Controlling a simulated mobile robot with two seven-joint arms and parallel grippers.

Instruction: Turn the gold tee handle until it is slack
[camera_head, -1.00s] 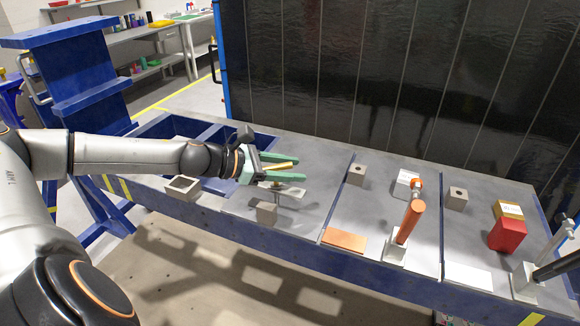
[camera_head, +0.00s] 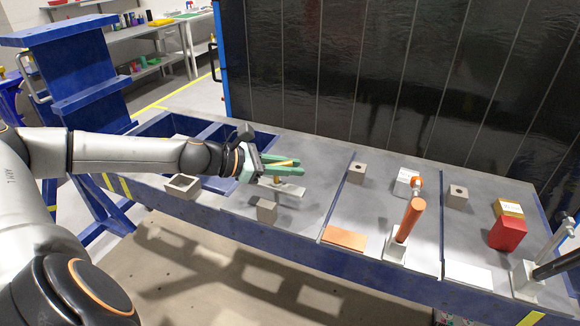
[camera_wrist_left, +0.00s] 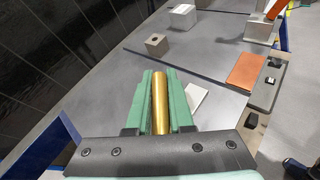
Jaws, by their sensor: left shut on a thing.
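The gold tee handle's bar (camera_head: 287,163) lies between the green fingers of my left gripper (camera_head: 285,165), above the left part of the bench. In the left wrist view the gold bar (camera_wrist_left: 160,100) runs lengthwise between the two fingers, and my left gripper (camera_wrist_left: 160,78) is shut on it. A short gold stem (camera_head: 277,180) shows below the fingers. Under it is a flat pale metal plate (camera_head: 290,190), partly visible in the left wrist view (camera_wrist_left: 196,102). The fingers hide much of the handle. My right gripper is not in view.
A grey block (camera_head: 266,210) stands just in front of the plate. An orange tee handle (camera_head: 409,222), a copper plate (camera_head: 345,239), a red block (camera_head: 507,234) and grey holed blocks (camera_head: 356,172) are farther right. A dark panel (camera_head: 400,80) stands behind the bench.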

